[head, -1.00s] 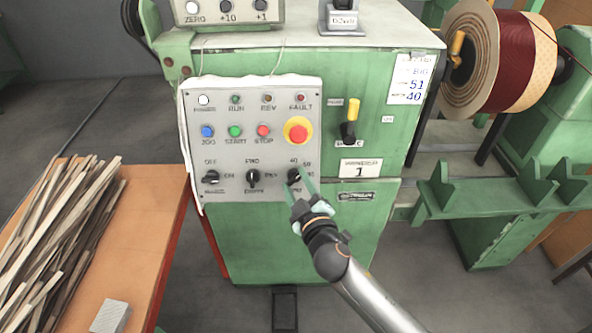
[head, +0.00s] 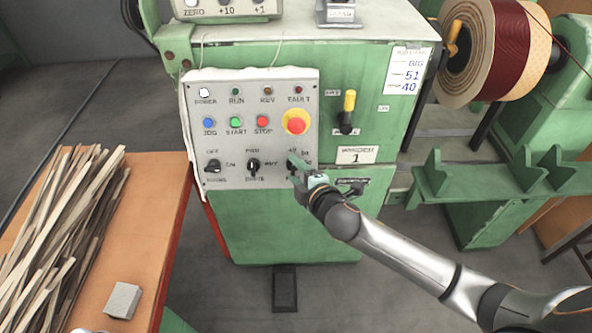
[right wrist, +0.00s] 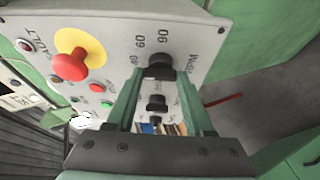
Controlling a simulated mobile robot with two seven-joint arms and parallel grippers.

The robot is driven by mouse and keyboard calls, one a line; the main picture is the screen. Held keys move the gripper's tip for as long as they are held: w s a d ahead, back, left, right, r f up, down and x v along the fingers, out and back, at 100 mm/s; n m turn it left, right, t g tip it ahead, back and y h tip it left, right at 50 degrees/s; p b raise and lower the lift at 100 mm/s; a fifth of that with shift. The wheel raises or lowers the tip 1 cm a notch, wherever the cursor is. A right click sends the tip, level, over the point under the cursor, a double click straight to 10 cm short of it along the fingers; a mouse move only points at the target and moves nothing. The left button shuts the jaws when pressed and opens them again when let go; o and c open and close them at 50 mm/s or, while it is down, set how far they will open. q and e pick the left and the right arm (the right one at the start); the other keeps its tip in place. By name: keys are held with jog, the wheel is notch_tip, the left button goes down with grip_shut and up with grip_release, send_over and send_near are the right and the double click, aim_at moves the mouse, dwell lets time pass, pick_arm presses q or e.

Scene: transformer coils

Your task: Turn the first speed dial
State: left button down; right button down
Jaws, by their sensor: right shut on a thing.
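The speed dial is a black knob (right wrist: 160,67) at the lower right of the grey control panel (head: 225,142) on the green winder marked 1. Numbers, including 60 and 90, surround it in the right wrist view. My right gripper (right wrist: 160,80) is shut on this knob, one finger on each side. In the head view my right gripper (head: 297,168) covers most of the knob, so its pointer position cannot be read. My left gripper is not in view.
Two other black knobs, the left one (head: 212,166) and the middle one (head: 253,165), sit left of the dial. A red emergency button (head: 296,122) is above it. A yellow-handled lever (head: 348,105) stands to the right. An orange table (head: 160,185) with wooden strips is at left.

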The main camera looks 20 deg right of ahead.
dwell(0.4)
jog(key=shift+c, duration=1.4)
grip_release()
jog(key=v, duration=1.2)
jog(key=shift+s+b, duration=0.2)
jog(key=shift+b, duration=0.2)
jog(key=shift+r, duration=0.1)
jog(key=s+f+m+g, duration=0.2)
jog(key=s+f+m, duration=0.4)
jog(key=f, duration=0.5)
jog(key=s+f+m+g, duration=0.2)
jog(key=s+f+m, duration=0.5)
jog(key=f+m, duration=0.2)
notch_tip(320, 180, down, 3)
jog(key=shift+s+a+r+m+y, duration=0.2)
jog(key=shift+s+a+m+y, duration=0.1)
jog(key=shift+a, duration=0.1)
